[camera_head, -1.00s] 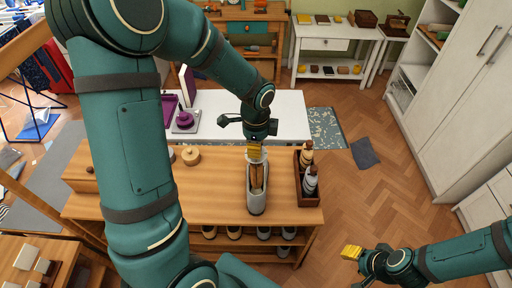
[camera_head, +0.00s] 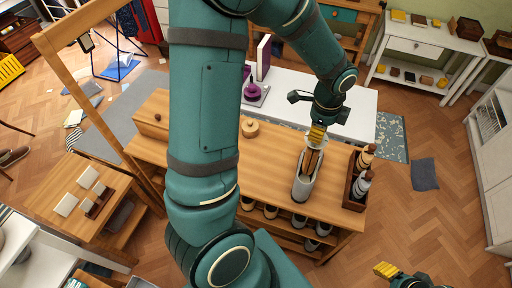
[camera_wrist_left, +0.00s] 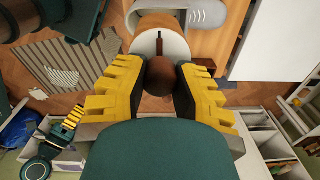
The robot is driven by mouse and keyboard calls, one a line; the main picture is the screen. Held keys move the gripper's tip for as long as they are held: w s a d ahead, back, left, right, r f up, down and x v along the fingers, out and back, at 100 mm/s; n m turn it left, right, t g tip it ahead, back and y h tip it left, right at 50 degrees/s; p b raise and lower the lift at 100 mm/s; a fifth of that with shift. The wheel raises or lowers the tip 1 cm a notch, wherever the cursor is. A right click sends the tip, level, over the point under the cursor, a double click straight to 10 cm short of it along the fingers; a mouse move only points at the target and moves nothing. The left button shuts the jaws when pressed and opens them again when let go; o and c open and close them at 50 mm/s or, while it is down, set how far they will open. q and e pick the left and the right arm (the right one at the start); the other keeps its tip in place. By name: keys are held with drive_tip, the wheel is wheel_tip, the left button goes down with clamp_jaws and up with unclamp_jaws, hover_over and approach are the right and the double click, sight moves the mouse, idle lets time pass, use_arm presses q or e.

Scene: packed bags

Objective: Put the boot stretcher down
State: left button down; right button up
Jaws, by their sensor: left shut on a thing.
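The boot stretcher (camera_head: 312,161) is a brown wooden piece that stands upright in the open top of a grey-white boot (camera_head: 302,188) on the wooden counter. My left gripper (camera_head: 317,135) is directly above the boot. In the left wrist view its yellow fingers (camera_wrist_left: 160,90) are shut on the stretcher's round brown knob (camera_wrist_left: 160,74). The stretcher's lower part is hidden inside the boot. My right gripper (camera_head: 386,270) is low at the right, over the floor and away from the counter. Its yellow fingertips show, but their gap cannot be made out.
A dark wooden tray (camera_head: 352,187) with bottles stands right of the boot. A round wooden tin (camera_head: 250,128) and a wooden box (camera_head: 152,124) sit further left on the counter (camera_head: 265,160). Shoes stand on the shelf below. Counter space left of the boot is clear.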

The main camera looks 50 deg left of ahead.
use_arm(q)
drive_tip(key=s+a+f+n+b, duration=0.25)
drive_tip(key=s+a, duration=0.35)
drive_tip(key=a, duration=0.3)
drive_tip(key=s+a+f+n+b, duration=0.1)
drive_tip(key=s+a+n+b, duration=0.3)
drive_tip(key=a, duration=0.4)
drive_tip(key=s+a+f+n+b, duration=0.2)
drive_tip(key=s+a+b, duration=0.1)
drive_tip(key=s+a, duration=0.5)
wheel_tip(320, 180, down, 10)
drive_tip(key=a+b, duration=0.1)
drive_tip(key=b, duration=0.1)
drive_tip(key=shift+w+r, duration=0.15)
use_arm(e)
wheel_tip(320, 180, down, 12)
drive_tip(key=shift+s+a+f, duration=0.25)
drive_tip(key=shift+s+a, duration=0.05)
use_arm(q)
drive_tip(key=c, duration=1.2)
unclamp_jaws()
drive_tip(key=shift+f, duration=0.2)
drive_tip(key=o, duration=0.3)
drive_tip(key=shift+o, duration=0.2)
